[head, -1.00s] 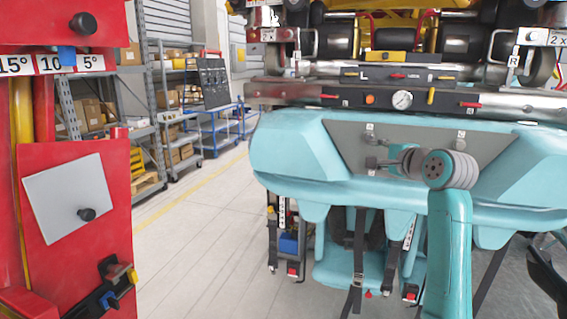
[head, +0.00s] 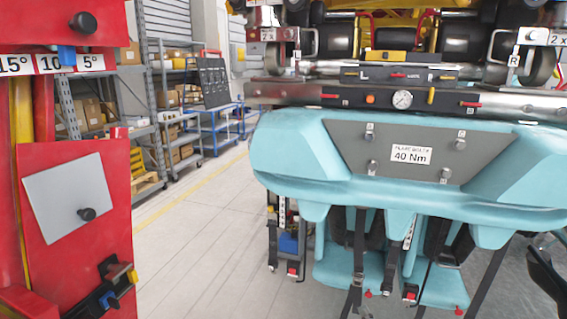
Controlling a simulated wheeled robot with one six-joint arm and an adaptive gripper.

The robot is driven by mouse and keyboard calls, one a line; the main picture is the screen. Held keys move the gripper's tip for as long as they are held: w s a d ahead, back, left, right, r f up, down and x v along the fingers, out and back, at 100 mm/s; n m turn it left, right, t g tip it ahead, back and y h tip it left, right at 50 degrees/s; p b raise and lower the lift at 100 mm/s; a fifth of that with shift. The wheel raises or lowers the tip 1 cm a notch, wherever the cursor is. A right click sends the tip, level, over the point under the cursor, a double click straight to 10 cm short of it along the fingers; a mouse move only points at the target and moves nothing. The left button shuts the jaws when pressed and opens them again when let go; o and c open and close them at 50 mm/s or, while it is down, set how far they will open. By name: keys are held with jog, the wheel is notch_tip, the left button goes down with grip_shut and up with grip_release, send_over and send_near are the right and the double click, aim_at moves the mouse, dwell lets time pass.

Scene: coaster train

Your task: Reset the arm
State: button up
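My arm and my gripper are out of view. The teal coaster car (head: 290,150) hangs upside down in the middle and right. Its grey panel (head: 345,140) is fully in view, with several round bolt heads and a white label (head: 411,155) reading 40 Nm. Nothing stands in front of the panel.
A red stand (head: 110,165) with a grey plate (head: 65,190) and an angle scale fills the left side. Shelves (head: 160,100) and a blue trolley (head: 215,125) stand behind. Seats and straps hang below the car. Open pale floor (head: 195,235) lies between stand and car. A dark shape (head: 547,275) juts in at lower right.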

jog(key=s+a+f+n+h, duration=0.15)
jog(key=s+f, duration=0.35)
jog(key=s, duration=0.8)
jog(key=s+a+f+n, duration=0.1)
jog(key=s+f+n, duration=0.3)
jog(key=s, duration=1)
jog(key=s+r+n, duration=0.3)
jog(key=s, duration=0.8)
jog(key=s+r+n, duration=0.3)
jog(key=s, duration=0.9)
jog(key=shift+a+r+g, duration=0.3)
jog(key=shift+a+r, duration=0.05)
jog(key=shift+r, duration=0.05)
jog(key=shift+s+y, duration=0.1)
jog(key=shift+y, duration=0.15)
